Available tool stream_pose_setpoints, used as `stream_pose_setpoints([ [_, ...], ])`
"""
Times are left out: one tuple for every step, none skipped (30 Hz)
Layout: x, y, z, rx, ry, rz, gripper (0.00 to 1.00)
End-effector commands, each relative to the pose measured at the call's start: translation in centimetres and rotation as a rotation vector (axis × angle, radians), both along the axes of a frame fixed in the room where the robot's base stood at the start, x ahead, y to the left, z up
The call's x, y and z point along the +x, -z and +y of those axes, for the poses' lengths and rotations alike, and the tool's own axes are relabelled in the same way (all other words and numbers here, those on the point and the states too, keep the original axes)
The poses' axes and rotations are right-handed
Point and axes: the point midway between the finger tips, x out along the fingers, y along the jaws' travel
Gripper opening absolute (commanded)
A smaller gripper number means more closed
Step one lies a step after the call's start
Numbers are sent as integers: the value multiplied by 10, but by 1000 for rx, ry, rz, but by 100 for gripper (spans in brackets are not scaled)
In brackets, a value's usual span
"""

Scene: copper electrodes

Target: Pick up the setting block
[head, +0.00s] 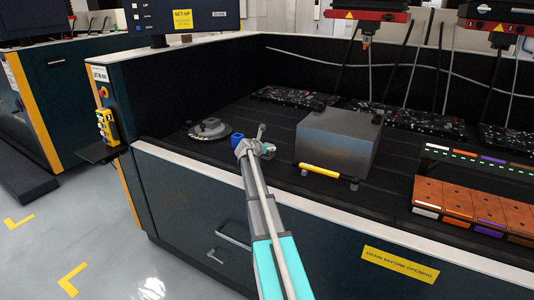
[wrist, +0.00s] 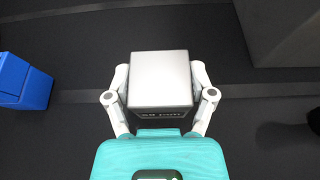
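A grey, square-topped block, which I take for the setting block (wrist: 160,78), sits between the fingers of my gripper (wrist: 160,90) in the wrist view. Dark lettering, upside down and unclear, shows on its near side. One finger is along its left side and one along its right, with almost no gap visible. The fingertips are partly hidden, so I cannot tell whether they press on the block. In the head view my gripper (head: 257,147) is low over the dark worktop, and I cannot make out the block there.
A blue block (head: 237,140) stands close left of my gripper; it also shows in the wrist view (wrist: 24,82). A large grey box (head: 338,138) stands to the right, with a yellow cylinder (head: 320,170) before it. A round grey disc-shaped object (head: 210,129) lies left. Copper plates (head: 457,200) stand far right.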

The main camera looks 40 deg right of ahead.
Motion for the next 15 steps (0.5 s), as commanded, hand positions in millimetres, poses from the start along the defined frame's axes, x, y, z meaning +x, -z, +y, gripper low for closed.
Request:
stream_pose_setpoints([
  [0, 0, 0, 0, 1, 0, 46],
  [0, 0, 0, 0, 1, 0, 41],
  [0, 0, 0, 0, 1, 0, 33],
  [0, 0, -1, 0, 1, 0, 28],
  [0, 0, -1, 0, 1, -1, 22],
  [-1, 0, -1, 0, 1, -1, 15],
  [0, 0, -1, 0, 1, -1, 10],
  [0, -1, -1, -2, 1, 0, 10],
  [0, -1, -1, -2, 1, 0, 10],
  [0, -1, -1, -2, 1, 0, 10],
  [0, -1, -1, -2, 1, 0, 10],
  [0, -1, -1, -1, 1, 1, 10],
  [-1, -1, -1, -1, 1, 1, 10],
  [-1, -1, -1, -1, 1, 1, 10],
  [-1, -1, -1, -1, 1, 1, 10],
])
